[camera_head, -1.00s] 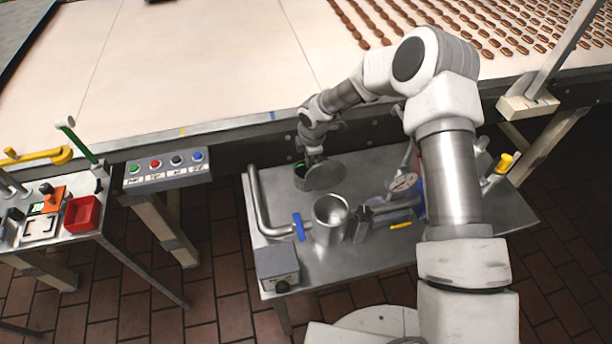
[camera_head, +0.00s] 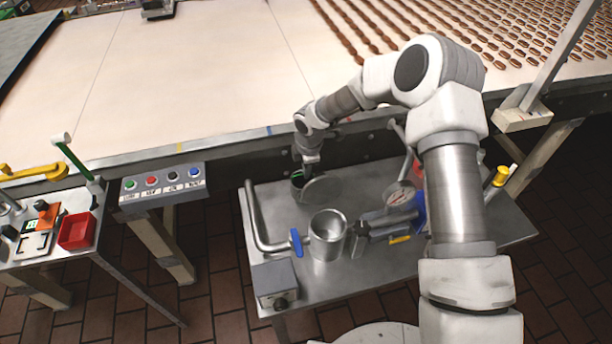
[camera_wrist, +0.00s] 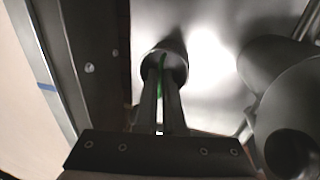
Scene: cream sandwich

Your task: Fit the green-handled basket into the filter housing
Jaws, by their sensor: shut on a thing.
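The green-handled basket (camera_wrist: 165,62) is a small round metal cup with a green handle inside it. My gripper (camera_wrist: 163,92) is shut on the handle, its fingers reaching down to the rim. In the head view the basket (camera_head: 297,180) is at the back left of the metal table, under my gripper (camera_head: 307,166). I cannot tell whether it touches the tabletop. The filter housing (camera_head: 328,238) is an open steel cylinder nearer the camera. In the wrist view the housing (camera_wrist: 268,118) is at the right.
A bent pipe (camera_head: 255,222) with a blue valve handle (camera_head: 296,242) runs left of the housing. A gauge (camera_head: 399,195) and pipes are at its right. A grey box (camera_head: 274,283) sits at the front corner. The conveyor frame (camera_head: 240,150) is close behind the basket.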

